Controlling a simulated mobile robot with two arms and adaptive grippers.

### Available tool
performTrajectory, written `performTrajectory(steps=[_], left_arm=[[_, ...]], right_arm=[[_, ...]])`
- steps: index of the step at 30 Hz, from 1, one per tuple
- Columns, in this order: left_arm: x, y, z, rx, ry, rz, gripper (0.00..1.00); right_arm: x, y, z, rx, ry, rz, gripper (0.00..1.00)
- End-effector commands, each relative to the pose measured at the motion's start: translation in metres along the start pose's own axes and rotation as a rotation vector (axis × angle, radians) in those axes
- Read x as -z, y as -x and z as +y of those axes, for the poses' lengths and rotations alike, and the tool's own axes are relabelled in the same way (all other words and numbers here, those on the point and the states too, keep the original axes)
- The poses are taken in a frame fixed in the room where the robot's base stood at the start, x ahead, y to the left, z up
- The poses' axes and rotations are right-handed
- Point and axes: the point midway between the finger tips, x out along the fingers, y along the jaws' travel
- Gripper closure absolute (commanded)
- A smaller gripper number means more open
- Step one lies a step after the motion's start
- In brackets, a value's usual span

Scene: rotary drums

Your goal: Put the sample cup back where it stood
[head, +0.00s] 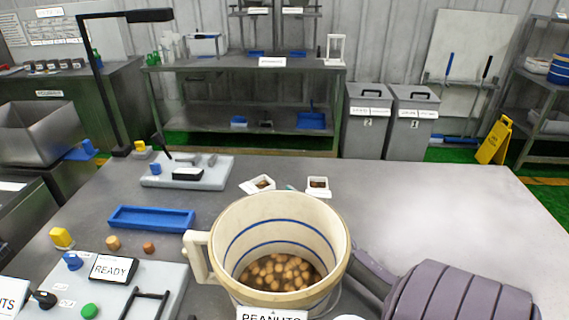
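I cannot pick out a thing clearly marked as the sample cup. A large cream cup (235,225) with blue rings inside and a handle on its left is upright at the front middle, holding round brown nuts. A label reading PEANUTS (272,315) shows at its lower edge, cut off by the frame. My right arm (460,295) comes in at the lower right, and its dark end (370,272) runs to the right side of the cup. The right fingers are hidden, so I cannot tell their grip. My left gripper is not in view.
Behind the cup are two small white dishes with brown contents (262,183) (318,186). A blue tray (152,219), a READY sign (113,268) and a grey panel with a green button (90,311) are at left. The table's right side (450,210) is clear.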

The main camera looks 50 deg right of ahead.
Motion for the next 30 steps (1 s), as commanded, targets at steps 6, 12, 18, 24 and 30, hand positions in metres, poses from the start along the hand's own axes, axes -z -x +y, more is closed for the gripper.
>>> performTrajectory(steps=[6,12,18,24,30], left_arm=[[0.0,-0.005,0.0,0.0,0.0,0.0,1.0],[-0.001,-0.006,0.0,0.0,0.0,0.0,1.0],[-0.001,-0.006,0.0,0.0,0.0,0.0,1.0],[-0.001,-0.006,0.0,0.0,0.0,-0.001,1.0],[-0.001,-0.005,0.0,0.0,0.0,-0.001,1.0]], right_arm=[[0.002,0.035,0.0,0.001,-0.001,0.001,0.0],[0.0,0.046,0.0,0.001,0.001,-0.001,0.0],[-0.001,0.046,0.0,0.001,0.001,-0.001,0.0],[-0.001,0.046,0.0,0.001,0.001,-0.001,0.0],[-0.002,0.046,0.0,0.0,0.001,-0.001,0.0]])
